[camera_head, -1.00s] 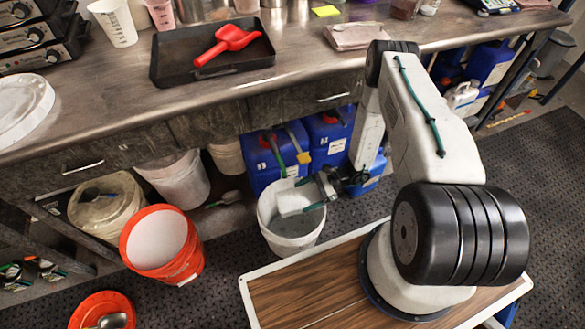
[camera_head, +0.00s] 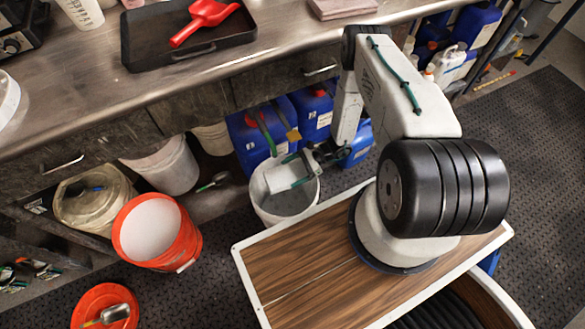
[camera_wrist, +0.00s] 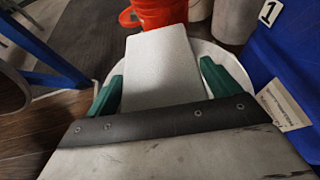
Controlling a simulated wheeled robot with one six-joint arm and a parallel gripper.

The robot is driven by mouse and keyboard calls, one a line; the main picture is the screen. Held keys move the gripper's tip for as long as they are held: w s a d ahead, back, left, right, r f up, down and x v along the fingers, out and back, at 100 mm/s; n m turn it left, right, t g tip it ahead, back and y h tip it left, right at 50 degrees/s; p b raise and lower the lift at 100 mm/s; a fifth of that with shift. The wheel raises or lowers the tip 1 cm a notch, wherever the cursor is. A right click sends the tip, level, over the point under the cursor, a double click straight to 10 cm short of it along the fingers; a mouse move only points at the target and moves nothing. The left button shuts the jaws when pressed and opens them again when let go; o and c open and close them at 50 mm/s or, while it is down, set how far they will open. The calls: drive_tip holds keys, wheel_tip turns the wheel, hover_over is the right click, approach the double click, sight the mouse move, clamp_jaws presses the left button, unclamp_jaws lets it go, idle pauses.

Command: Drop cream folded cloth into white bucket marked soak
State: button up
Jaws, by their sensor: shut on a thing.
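My gripper (camera_head: 292,178) is shut on a pale, flat folded cloth (camera_head: 281,176), holding it over the open mouth of a white bucket (camera_head: 257,192) on the floor. In the wrist view, the cloth (camera_wrist: 158,60) sticks out from between the two green fingers of my gripper (camera_wrist: 163,88). The white bucket's rim (camera_wrist: 234,62) shows behind and below it. The cloth looks nearly white here. I cannot tell from these views how far it is above or inside the rim. No marking on the bucket can be read.
An orange bucket (camera_head: 190,243) with pale contents stands left of the white one. A white bucket (camera_head: 170,168) and blue jugs (camera_head: 247,143) stand under the steel bench (camera_head: 75,108). An orange lid (camera_head: 92,300) with a scoop lies on the floor at lower left.

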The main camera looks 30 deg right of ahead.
drive_tip(key=o, duration=0.7)
drive_tip(key=shift+o, duration=0.2)
drive_tip(key=shift+d, duration=0.1)
drive_tip(key=v, duration=0.7)
drive_tip(key=shift+d+r, duration=0.15)
drive_tip(key=shift+d, duration=0.05)
